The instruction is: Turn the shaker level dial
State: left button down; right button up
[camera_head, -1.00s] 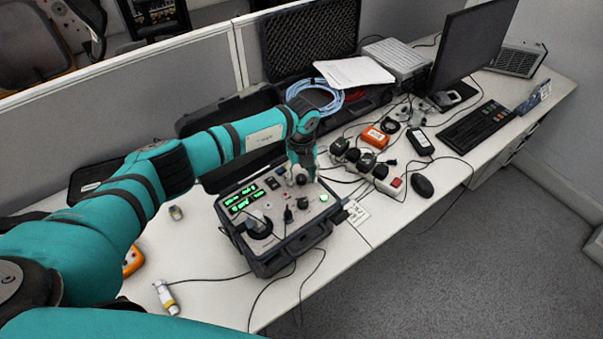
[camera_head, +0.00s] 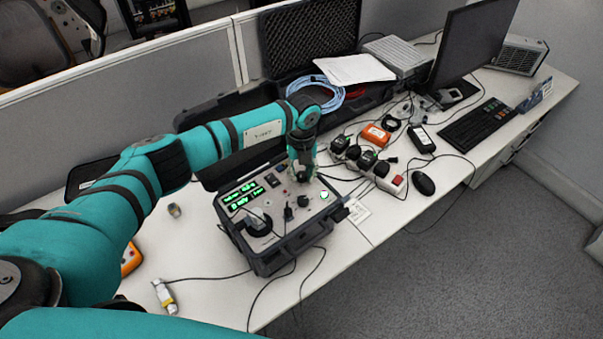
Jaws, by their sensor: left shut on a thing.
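The shaker calibrator (camera_head: 285,240) is a dark open case with a light panel on the white desk. Its green display (camera_head: 241,194) is lit, and a round black shaker head (camera_head: 258,222) sits at the panel's front left. Small black knobs (camera_head: 288,212) stand mid-panel, and a round button (camera_head: 324,196) is at the right. My left gripper (camera_head: 303,174) points down at the back right of the panel, shut on a dial that its fingers mostly hide. My right gripper is not in view.
A power strip (camera_head: 396,184) with plugs, a mouse (camera_head: 424,183) and an orange device (camera_head: 375,135) lie to the right. Cables hang over the desk's front edge.

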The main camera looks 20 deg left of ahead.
pick_arm(q)
jog(key=shift+f+m+b, duration=0.15)
jog(key=shift+m+b, duration=0.6)
jog(key=shift+m, duration=0.05)
jog(key=m+b, duration=0.8)
jog(key=m, duration=0.1)
jog(key=shift+b, duration=0.35)
jog(key=m+b, duration=0.2)
jog(key=shift+m, duration=0.4)
jog(key=m+b, duration=0.5)
jog(key=m, duration=0.1)
jog(key=m+b, duration=0.1)
jog(key=m, duration=0.2)
jog(key=shift+m+b, duration=0.3)
jog(key=shift+b, duration=0.1)
jog(key=shift+r+m+b, duration=0.2)
jog(key=shift+m+b, duration=0.25)
jog(key=shift+m, duration=0.65)
jog(key=c, duration=1)
grip_release()
